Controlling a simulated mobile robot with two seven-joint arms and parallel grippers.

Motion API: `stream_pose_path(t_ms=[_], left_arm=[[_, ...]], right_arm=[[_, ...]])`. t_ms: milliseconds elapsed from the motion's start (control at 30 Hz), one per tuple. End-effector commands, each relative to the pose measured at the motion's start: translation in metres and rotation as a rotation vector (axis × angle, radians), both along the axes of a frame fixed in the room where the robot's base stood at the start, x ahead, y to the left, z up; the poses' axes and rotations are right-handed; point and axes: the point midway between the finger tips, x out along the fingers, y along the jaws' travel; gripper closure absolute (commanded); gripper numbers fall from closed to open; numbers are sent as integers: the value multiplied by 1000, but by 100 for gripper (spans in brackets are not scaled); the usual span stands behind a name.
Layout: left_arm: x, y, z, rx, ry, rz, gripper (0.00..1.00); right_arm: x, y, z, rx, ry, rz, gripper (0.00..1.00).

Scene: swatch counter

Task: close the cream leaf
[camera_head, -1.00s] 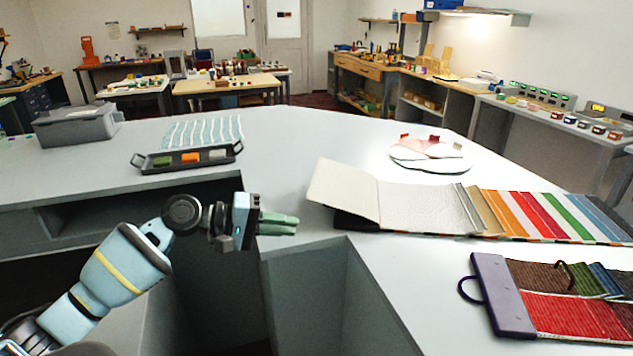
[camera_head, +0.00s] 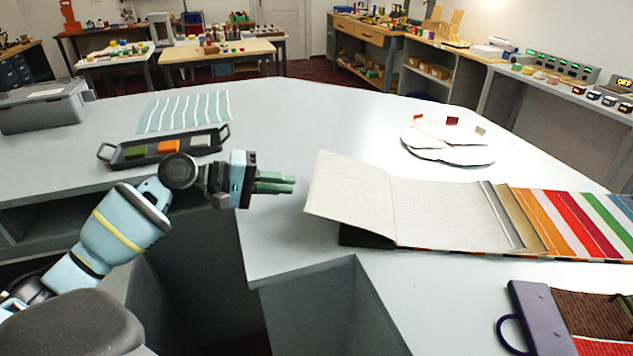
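The cream leaf (camera_head: 347,193) is the leftmost leaf of a long swatch book lying open on the counter. It stands tilted up to the left from its fold, with its free edge raised. A pale textured page (camera_head: 440,215) lies flat to the right of the fold. My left gripper (camera_head: 293,184) is just left of the leaf's free edge, with a small gap in the picture. Its green fingers point right, lie together and hold nothing. My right gripper is not in view.
Striped swatches (camera_head: 580,220) continue right. A purple-bound swatch book (camera_head: 540,312) lies at the front right. A white round plate (camera_head: 450,155) is behind. A dark tray (camera_head: 115,152) and grey box (camera_head: 45,110) stand left. The counter (camera_head: 300,115) behind the leaf is clear.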

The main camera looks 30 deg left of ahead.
Motion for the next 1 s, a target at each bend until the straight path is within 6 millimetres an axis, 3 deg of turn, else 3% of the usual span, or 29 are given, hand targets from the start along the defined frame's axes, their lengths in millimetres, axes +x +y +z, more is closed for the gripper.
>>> stream_pose_path(t_ms=[167,600,1000], left_arm=[[7,-7,-2,-2,-1,0,86],[46,-49,-17,-2,-1,1,86],[51,-55,-21,0,1,1,86]], right_arm=[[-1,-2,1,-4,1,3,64],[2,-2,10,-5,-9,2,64],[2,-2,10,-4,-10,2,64]])
